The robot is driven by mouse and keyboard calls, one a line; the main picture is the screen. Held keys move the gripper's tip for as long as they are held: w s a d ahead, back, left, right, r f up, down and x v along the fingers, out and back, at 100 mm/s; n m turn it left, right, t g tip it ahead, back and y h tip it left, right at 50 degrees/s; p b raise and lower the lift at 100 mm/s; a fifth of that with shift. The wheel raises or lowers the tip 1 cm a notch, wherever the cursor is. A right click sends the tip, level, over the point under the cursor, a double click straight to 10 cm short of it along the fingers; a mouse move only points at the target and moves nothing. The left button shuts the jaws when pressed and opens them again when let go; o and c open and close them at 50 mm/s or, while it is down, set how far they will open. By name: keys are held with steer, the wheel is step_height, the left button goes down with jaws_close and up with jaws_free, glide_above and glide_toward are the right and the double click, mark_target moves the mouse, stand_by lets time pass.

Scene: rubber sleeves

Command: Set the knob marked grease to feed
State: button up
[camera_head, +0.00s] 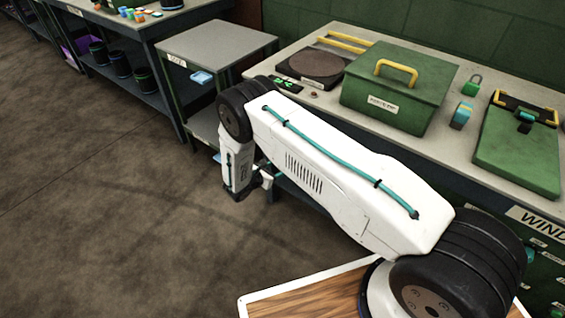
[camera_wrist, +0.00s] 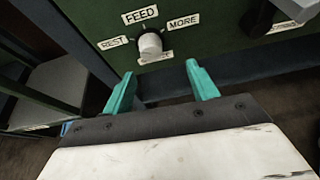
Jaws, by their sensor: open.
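In the wrist view a pale round knob (camera_wrist: 150,44) sits on a dark green panel (camera_wrist: 95,22). Labels around it read REST (camera_wrist: 114,42) at the left, FEED (camera_wrist: 140,15) at the top and MORE (camera_wrist: 183,21) at the right. A further label (camera_wrist: 156,57) below the knob is partly hidden by it, so its word cannot be read. The knob's pointer direction is not clear. My gripper (camera_wrist: 161,82) is open, its two teal fingers apart and empty, just below the knob in the picture and not around it.
Another dark control (camera_wrist: 262,18) is on the panel at the upper right. In the head view a bench carries a green box (camera_head: 398,88), a round plate (camera_head: 317,64) and a green clipboard-like board (camera_head: 520,150). A grey side table (camera_head: 217,42) stands at the left. The floor is clear.

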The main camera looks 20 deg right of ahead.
steer(key=w+x, duration=0.1)
steer(key=x, duration=0.6)
steer(key=shift+w+n+t, duration=0.3)
steer(key=c, duration=1)
